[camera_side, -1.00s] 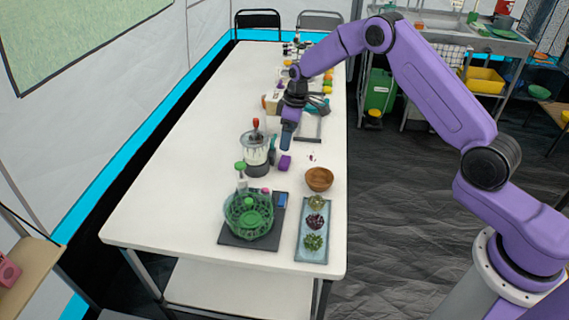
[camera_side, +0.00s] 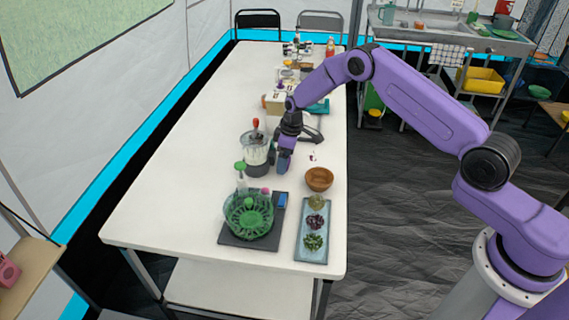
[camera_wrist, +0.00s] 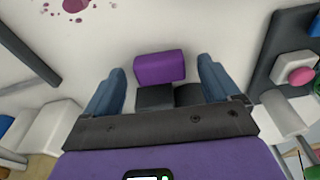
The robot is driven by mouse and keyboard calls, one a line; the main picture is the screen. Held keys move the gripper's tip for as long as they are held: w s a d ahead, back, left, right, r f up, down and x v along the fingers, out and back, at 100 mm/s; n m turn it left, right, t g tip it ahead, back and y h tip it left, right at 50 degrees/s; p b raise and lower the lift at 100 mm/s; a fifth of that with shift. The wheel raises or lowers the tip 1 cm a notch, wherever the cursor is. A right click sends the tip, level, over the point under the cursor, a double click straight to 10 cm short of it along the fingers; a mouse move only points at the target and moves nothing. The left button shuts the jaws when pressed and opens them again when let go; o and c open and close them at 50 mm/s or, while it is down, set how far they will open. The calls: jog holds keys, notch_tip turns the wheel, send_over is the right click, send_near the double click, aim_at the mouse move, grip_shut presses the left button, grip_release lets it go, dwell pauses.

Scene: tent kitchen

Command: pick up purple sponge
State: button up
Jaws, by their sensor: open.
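The purple sponge (camera_wrist: 159,67) is a small block lying on the white table. In the wrist view it sits ahead of and between the two blue-grey fingers of my gripper (camera_wrist: 160,88), which are spread apart with clear space on both sides of it. In the side view my gripper (camera_side: 284,165) points down at the table, to the right of the blender. The sponge is mostly hidden there by my gripper.
A blender (camera_side: 256,154) stands close to the left of my gripper. A brown bowl (camera_side: 319,179) and a tray of plants (camera_side: 311,251) are nearer the front right. Table space at left is clear.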

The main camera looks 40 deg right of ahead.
jog(key=c, duration=1.1)
jog(key=shift+r, duration=0.15)
jog(key=shift+r, duration=0.6)
jog(key=s+r, duration=0.7)
jog(key=s, duration=0.2)
jog(key=s+d+r, duration=0.1)
jog(key=s+r, duration=0.3)
jog(key=s, duration=0.1)
jog(key=shift+d+r, duration=0.1)
jog(key=shift+r, duration=0.2)
